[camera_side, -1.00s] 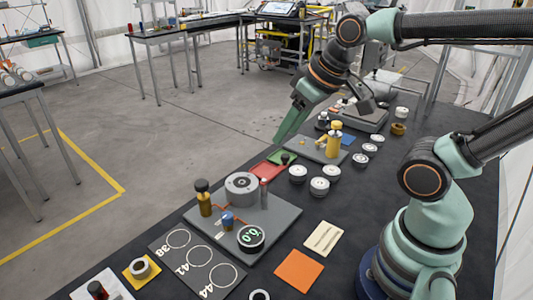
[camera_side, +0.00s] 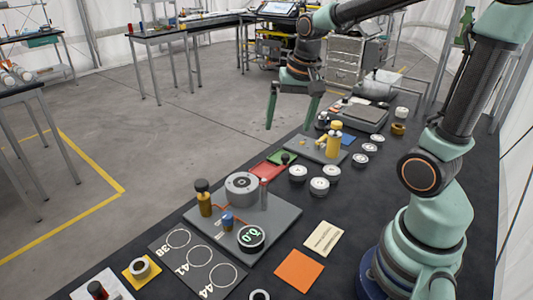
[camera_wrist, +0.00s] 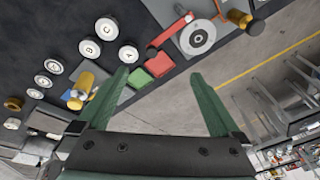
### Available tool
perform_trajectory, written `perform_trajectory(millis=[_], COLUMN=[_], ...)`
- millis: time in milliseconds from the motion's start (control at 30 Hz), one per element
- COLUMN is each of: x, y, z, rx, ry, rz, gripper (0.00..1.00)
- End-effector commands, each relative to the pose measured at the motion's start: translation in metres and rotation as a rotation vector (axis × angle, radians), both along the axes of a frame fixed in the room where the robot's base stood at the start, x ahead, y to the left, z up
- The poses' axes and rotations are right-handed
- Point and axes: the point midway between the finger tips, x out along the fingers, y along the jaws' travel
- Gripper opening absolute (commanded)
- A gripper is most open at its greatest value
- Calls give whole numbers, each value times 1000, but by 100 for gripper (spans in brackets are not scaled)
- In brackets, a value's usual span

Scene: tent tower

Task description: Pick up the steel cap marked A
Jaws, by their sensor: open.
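The steel cap marked A (camera_wrist: 129,54) is a round pale disc with a dark letter in the wrist view. It lies on the dark table beyond the tip of my left finger, close to the green and red pads. In the side view it appears to be the leftmost cap (camera_side: 298,174) of a group of three, though its letter is too small to read there. My gripper (camera_side: 291,118) is open and empty, above and behind the caps near the table's far edge. Both fingers also show in the wrist view (camera_wrist: 160,76), apart with nothing between them.
Two other caps (camera_wrist: 108,30) (camera_wrist: 89,49) lie beside A, with several smaller ones farther off. A red pad (camera_side: 268,170) and green pad (camera_side: 282,158) lie nearby. A yellow post (camera_side: 334,140) stands on a grey plate behind; a grey fixture plate (camera_side: 285,215) is in front.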

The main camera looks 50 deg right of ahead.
Motion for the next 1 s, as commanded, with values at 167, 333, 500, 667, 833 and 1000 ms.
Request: perform_trajectory(millis=[167,333,500,667,833,1000], x=[16,21,22,21,21,22], y=[-45,-80,-97,-100,-100,-100], z=[-35,-66,-85,-99,-128,-150], rx=[73,119,140,144,144,144], ry=[97,165,199,210,210,208], rz=[-330,-588,-726,-755,-753,-751], gripper=[100,100,100,100,100,100])
